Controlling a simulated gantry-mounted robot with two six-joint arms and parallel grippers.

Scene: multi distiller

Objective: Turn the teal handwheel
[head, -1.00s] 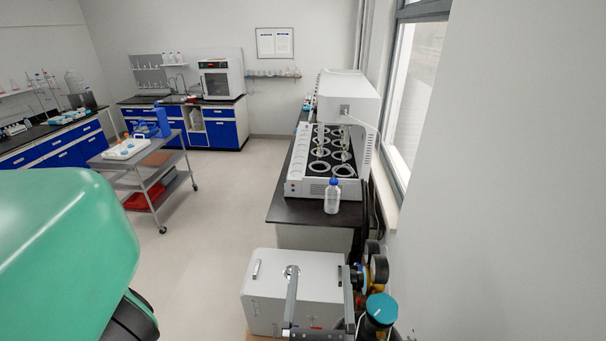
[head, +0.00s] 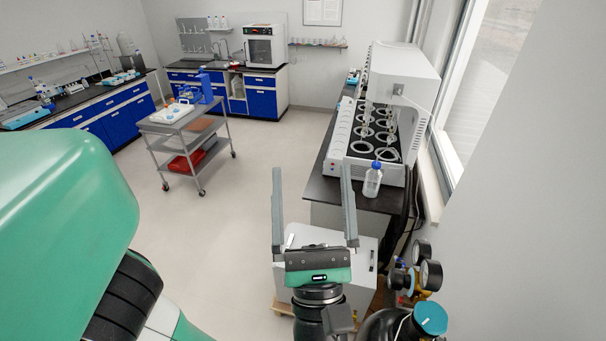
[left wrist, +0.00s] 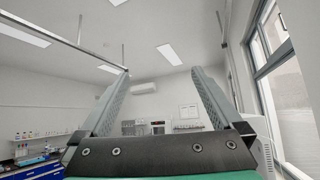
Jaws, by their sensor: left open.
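The teal handwheel (head: 431,318) is a round teal knob at the lower right of the head view, beside the pressure gauges (head: 430,274). My left gripper (head: 312,170) is open and empty, its two long grey fingers spread wide and pointing away from me. It is up and to the left of the handwheel, clearly apart from it. In the left wrist view the gripper (left wrist: 160,70) also shows open, with only the far room and ceiling beyond it. The handwheel is not visible there. My right gripper does not show.
A white box (head: 360,248) stands behind my left gripper. The black bench (head: 318,190) with a white heating unit (head: 335,150) and a bottle (head: 372,182) lies beyond. The window wall is close on the right. A grey trolley (head: 160,152) stands left, with open floor between.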

